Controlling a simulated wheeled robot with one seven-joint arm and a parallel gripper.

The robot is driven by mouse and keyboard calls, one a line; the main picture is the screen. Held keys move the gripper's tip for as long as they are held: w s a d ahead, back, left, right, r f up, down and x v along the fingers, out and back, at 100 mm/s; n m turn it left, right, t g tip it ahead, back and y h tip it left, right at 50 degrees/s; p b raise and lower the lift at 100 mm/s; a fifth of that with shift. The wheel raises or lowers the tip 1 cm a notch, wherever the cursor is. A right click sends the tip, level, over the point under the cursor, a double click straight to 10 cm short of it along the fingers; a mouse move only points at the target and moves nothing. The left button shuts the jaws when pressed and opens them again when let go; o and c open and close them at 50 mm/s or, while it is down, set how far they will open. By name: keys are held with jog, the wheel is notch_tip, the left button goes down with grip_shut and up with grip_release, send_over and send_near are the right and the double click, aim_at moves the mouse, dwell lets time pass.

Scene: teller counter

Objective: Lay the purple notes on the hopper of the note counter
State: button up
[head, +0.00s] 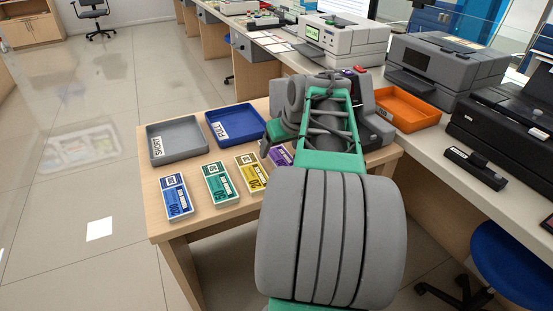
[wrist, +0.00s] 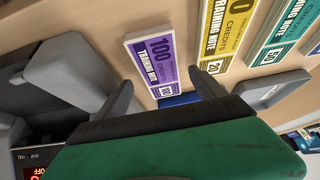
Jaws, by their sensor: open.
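The purple notes (head: 281,156) lie on the wooden table at the right end of a row of note bundles, partly hidden by my arm in the head view. In the wrist view the purple bundle (wrist: 152,62) lies flat. My gripper (wrist: 163,91) is open and empty. Its fingertips are on either side of the near end of the bundle in that picture; whether they touch it I cannot tell. The grey note counter (head: 374,128) stands right of the notes, mostly behind my arm. Part of the counter, with a red display, shows in the wrist view (wrist: 18,98). Its hopper is not clearly visible.
Yellow (head: 251,172), green (head: 219,183) and blue notes (head: 175,197) lie left of the purple ones. A grey tray (head: 150,133) and a blue tray (head: 212,118) stand behind them. An orange tray (head: 436,113) and printers (head: 440,65) stand on the counter at right.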

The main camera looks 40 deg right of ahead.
jog(key=x, duration=0.2)
jog(key=shift+w+f, duration=0.1)
jog(key=shift+f, duration=0.15)
jog(key=shift+r, duration=0.15)
jog(key=c, duration=1.7)
